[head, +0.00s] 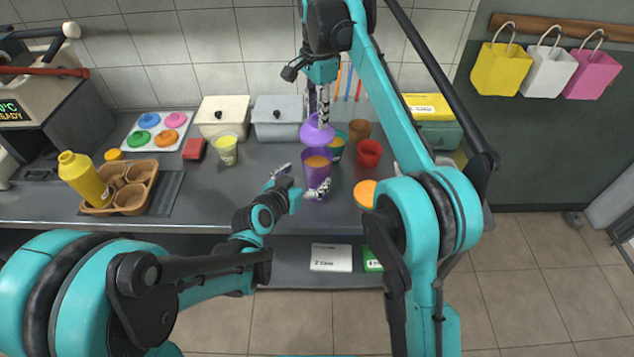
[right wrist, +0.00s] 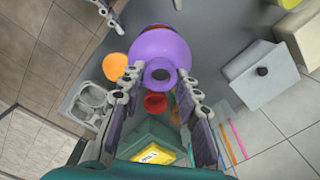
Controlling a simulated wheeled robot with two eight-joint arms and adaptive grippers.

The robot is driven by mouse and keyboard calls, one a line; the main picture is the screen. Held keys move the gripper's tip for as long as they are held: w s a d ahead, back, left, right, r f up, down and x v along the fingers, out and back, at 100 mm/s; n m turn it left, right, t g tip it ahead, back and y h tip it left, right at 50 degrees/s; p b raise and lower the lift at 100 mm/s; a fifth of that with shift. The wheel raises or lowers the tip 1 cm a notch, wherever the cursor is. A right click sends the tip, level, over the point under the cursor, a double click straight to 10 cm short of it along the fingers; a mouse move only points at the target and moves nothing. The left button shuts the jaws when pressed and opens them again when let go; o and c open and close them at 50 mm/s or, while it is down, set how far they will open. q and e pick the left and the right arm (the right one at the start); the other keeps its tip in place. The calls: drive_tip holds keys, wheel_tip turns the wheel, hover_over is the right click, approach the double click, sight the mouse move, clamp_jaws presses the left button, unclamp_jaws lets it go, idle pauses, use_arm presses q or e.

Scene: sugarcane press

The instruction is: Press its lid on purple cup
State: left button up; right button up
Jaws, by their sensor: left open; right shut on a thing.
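The purple cup (head: 316,178) stands upright on the counter with orange contents showing at its open top. Its purple dome lid (head: 317,132) is held above it, apart from the rim. My right gripper (head: 323,118) points down and is shut on the lid's top.
A red cup (head: 369,153), a brown cup (head: 359,130) and a teal cup (head: 337,147) stand close behind and right of the purple cup. A yellow cup (head: 226,149) stands left. An orange round item (head: 365,193) lies right. The counter between yellow and purple cups is clear.

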sight(311, 172)
use_arm(q)
drive_tip(key=x, duration=0.4)
drive_tip(key=shift+w+d+f, duration=0.15)
drive_tip(key=shift+w, duration=0.2)
drive_tip(key=c, duration=1.8)
use_arm(e)
drive_tip(key=shift+w+f, duration=0.1)
drive_tip(key=shift+f, duration=2.35)
